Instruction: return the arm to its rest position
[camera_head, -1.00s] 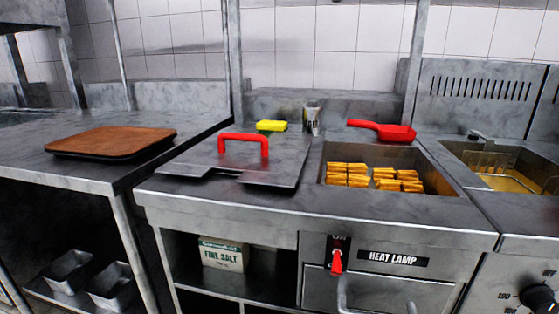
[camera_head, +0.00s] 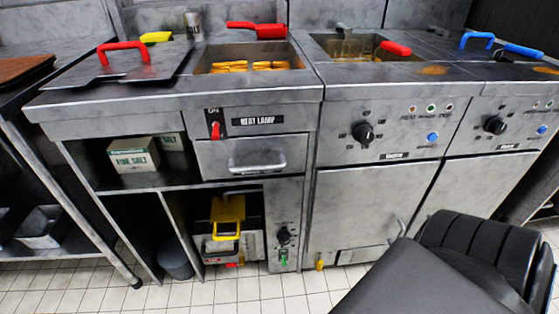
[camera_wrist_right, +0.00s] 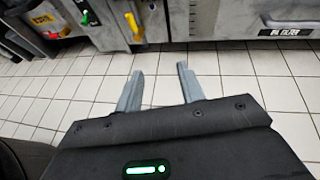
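My right gripper (camera_wrist_right: 159,70) shows in the right wrist view. Its two grey fingers stand apart with nothing between them, over the tiled floor and short of the fryer fronts. In the head view, black padded parts of my own arm (camera_head: 478,250) fill the lower right corner, in front of the fryer cabinets; the gripper fingers do not show there. My left gripper is in neither current view.
The heat lamp station (camera_head: 180,97) has a red-handled lid (camera_head: 120,68), food pieces (camera_head: 268,66) and a red scoop (camera_head: 258,29). Fryer cabinets (camera_head: 372,205) stand close behind my arm. A yellow-handled unit (camera_head: 228,225) sits below. The tiled floor (camera_wrist_right: 90,95) around the gripper looks clear.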

